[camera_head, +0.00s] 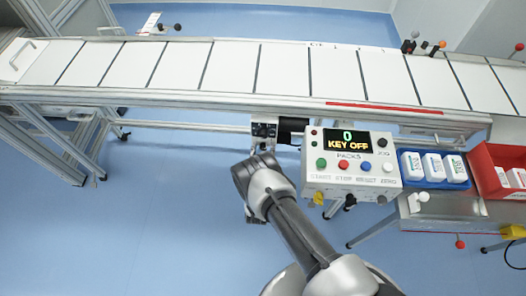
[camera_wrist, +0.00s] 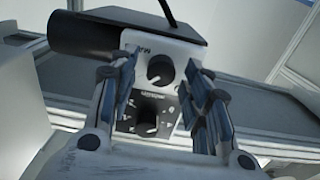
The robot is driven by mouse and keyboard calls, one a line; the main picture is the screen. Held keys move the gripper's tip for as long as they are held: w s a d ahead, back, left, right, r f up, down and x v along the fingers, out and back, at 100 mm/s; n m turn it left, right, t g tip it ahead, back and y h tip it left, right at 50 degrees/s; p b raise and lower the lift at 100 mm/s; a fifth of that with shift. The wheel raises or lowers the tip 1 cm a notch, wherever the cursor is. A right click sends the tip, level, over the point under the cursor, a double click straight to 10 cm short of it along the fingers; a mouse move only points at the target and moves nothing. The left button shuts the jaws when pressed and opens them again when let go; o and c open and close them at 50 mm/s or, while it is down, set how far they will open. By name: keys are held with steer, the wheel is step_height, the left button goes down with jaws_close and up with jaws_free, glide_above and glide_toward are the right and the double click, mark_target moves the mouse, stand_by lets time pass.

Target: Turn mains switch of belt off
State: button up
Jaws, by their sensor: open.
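In the wrist view, a white plate bears a black rotary knob (camera_wrist: 160,71) with small lettering too blurred to read surely; this looks like the belt's mains switch. Below it is a second black dial (camera_wrist: 148,122) on a dark scaled plate. My gripper (camera_wrist: 161,80) is open, with one finger on each side of the upper knob; I cannot tell whether they touch it. In the head view my gripper (camera_head: 256,160) is just below the dark switch and motor unit (camera_head: 264,131) under the belt (camera_head: 232,66), hiding part of it.
A control box (camera_head: 350,170) with a display reading "0 KEY OFF" and several coloured buttons stands right of my gripper. A blue tray (camera_head: 434,184) and a red bin (camera_head: 482,158) hold white packs further right. The blue floor (camera_head: 190,200) left of my arm is clear.

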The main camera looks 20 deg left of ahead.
steer(key=shift+c, duration=0.3)
jaws_close()
steer(key=shift+n, duration=0.4)
steer(key=n+b, duration=0.2)
steer(key=n, duration=0.1)
steer(key=shift+a+f+n, duration=0.1)
steer(key=shift+f+n, duration=0.05)
steer(key=shift+n, duration=0.25)
steer(key=n+b, duration=0.1)
steer(key=n, duration=0.3)
steer(key=shift+s+n, duration=0.1)
steer(key=shift+n, duration=0.2)
steer(key=n, duration=0.4)
steer(key=shift+b, duration=0.3)
steer(key=n, duration=0.4)
steer(key=shift+f+n, duration=0.1)
steer(key=shift+n, duration=0.5)
